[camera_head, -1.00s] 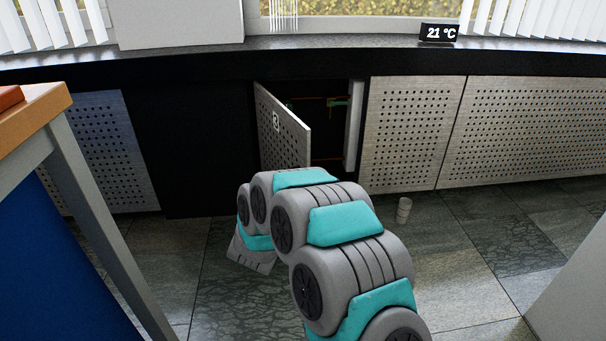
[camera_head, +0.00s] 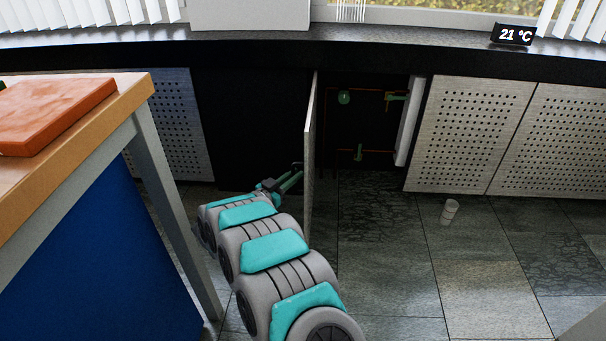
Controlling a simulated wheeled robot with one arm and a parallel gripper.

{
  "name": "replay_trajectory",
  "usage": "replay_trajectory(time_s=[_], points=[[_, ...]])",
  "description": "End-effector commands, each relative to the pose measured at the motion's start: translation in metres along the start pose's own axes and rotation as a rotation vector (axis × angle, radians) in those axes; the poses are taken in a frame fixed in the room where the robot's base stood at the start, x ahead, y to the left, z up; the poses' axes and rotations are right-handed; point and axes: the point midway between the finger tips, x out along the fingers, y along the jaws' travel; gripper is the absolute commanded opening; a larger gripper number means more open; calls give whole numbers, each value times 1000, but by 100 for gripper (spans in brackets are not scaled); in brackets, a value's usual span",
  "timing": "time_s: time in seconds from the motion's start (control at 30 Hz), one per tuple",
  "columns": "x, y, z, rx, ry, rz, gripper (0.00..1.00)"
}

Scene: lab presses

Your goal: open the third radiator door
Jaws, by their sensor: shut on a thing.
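The perforated metal radiator door (camera_head: 309,150) stands swung out from its opening and shows almost edge-on. It is hinged at its left side, and its front face is turned left, mostly out of sight. My gripper (camera_head: 291,179) is at the left of the door, against its front side, and is shut on the door. The exact spot of the grip is too small to make out. The dark opening (camera_head: 360,125) to the right is uncovered, with pipes, a green valve (camera_head: 344,97) and a yellow-green fitting (camera_head: 396,97) inside.
A table (camera_head: 150,100) with a red-brown board (camera_head: 60,112) stands at the left, close to my arm. Closed perforated panels (camera_head: 470,130) line the right. A small pale cylinder (camera_head: 450,211) stands on the tiled floor.

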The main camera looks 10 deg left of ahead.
Motion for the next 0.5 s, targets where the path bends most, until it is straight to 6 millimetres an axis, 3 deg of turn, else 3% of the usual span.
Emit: replay_trajectory(time_s=[0.5], points=[[-5,-12,-2,2,4,0,0]])
